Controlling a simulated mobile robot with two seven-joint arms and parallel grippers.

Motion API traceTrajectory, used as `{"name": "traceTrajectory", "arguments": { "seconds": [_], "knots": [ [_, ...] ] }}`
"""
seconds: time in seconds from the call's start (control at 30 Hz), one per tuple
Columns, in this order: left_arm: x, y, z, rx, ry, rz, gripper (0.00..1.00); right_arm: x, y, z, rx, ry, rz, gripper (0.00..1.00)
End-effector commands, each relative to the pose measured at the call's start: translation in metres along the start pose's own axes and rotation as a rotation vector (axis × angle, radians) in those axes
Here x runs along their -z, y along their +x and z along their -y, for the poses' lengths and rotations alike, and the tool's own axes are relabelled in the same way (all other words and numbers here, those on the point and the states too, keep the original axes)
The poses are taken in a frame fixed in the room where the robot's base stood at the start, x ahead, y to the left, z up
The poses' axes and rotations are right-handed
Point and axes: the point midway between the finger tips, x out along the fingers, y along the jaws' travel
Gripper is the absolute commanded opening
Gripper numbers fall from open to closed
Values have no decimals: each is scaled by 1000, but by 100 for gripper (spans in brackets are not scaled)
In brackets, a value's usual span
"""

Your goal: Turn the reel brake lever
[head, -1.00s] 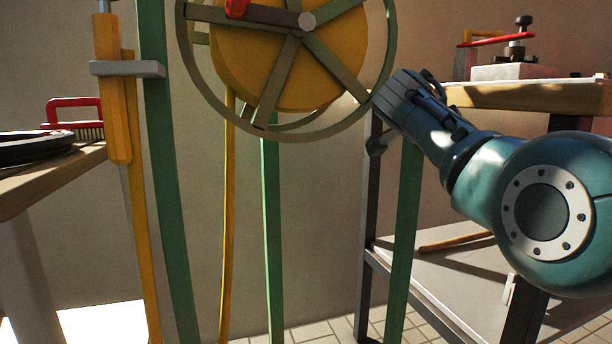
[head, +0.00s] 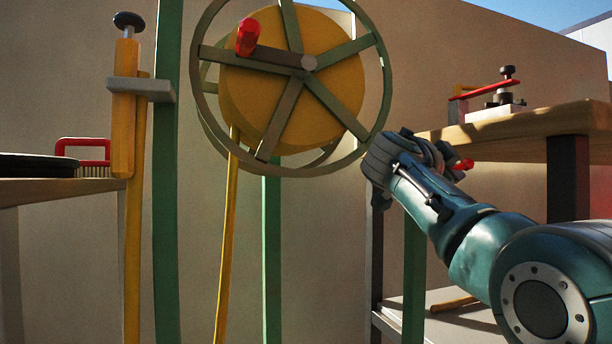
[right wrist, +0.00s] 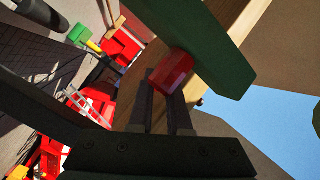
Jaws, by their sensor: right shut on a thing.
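The reel (head: 345,85) is a yellow drum with a spoked grey wheel and a red crank knob (head: 247,37), held on green posts. My right gripper (head: 455,157) is at the lower right of the wheel, mostly hidden behind my own wrist. A red grip (head: 464,165), seemingly the brake lever's, pokes out beside it. In the right wrist view my right gripper (right wrist: 163,98) is shut on the red grip (right wrist: 170,72), which sits at the fingertips beside a green post (right wrist: 205,50). The lever's arm is hidden. My left gripper is not in view.
A wooden bench (head: 515,123) with a red-handled device (head: 490,95) stands right, close to my right arm. A table (head: 60,190) at left holds a dark round pan (head: 35,165) and a red-handled brush (head: 85,155). A yellow hose (head: 228,235) hangs below the reel.

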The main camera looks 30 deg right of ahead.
Motion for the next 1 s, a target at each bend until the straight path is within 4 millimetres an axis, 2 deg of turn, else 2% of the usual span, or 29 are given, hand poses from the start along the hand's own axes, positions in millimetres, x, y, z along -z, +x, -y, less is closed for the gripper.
{"name": "traceTrajectory", "arguments": {
  "seconds": [0.13, 0.17, 0.4, 0.73, 0.87, 1.0],
  "knots": [
    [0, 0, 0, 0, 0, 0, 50, -1, 0, -1, -3, -3, 3, 0],
    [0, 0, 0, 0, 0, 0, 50, -1, 0, -1, -3, -3, 3, 18],
    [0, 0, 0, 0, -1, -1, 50, -1, 0, -1, -2, -1, 3, 45],
    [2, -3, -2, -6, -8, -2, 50, 0, -6, 1, 0, 1, 3, 46],
    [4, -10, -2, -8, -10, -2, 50, 0, -25, 2, 0, 2, 6, 46],
    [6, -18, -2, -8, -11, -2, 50, 0, -55, 2, -1, 1, 7, 46]
  ]
}}
